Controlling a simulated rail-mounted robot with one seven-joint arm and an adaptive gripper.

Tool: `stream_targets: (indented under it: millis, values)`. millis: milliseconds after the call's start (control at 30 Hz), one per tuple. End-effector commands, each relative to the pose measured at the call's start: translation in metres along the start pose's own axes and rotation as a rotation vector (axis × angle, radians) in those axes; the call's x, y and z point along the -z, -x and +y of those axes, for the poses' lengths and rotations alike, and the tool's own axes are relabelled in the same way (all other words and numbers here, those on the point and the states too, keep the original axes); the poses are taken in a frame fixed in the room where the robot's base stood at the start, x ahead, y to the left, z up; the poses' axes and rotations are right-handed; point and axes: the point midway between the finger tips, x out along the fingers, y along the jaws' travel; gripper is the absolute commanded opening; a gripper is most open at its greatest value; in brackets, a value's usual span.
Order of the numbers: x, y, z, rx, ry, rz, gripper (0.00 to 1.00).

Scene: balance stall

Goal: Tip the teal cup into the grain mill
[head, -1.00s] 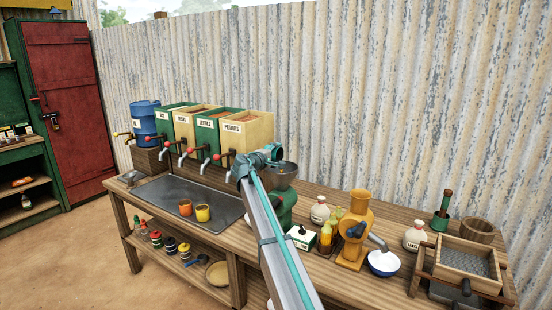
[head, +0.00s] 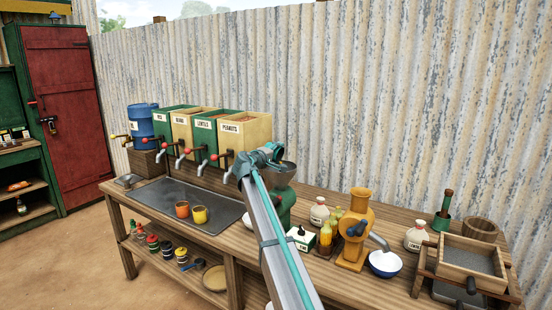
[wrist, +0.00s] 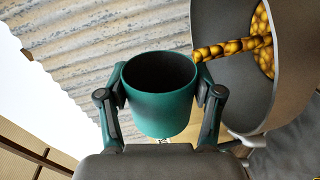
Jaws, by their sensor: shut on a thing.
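The teal cup (wrist: 160,112) is held between the two fingers of my gripper (wrist: 160,100) in the wrist view. Its mouth shows a dark inside. A stream of yellow grains (wrist: 230,48) runs from the cup's right rim into the grey hopper of the grain mill (wrist: 213,35). More yellow grains lie inside the hopper. In the head view, the green mill with its grey hopper (head: 288,172) stands on the bench, partly hidden behind my arm. My gripper (head: 267,155) is at the hopper's left side there, and the cup cannot be made out clearly.
Labelled dispensers with taps (head: 243,130) stand left of the mill.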

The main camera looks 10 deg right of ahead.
Motion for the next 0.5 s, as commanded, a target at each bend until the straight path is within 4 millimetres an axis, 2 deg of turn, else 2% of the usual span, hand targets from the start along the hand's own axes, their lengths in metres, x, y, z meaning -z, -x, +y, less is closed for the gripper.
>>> stream_targets:
  millis: [500]
  values:
    - [-0.0064,-0.0001,0.0014,-0.001,-0.119,0.013,0.26]
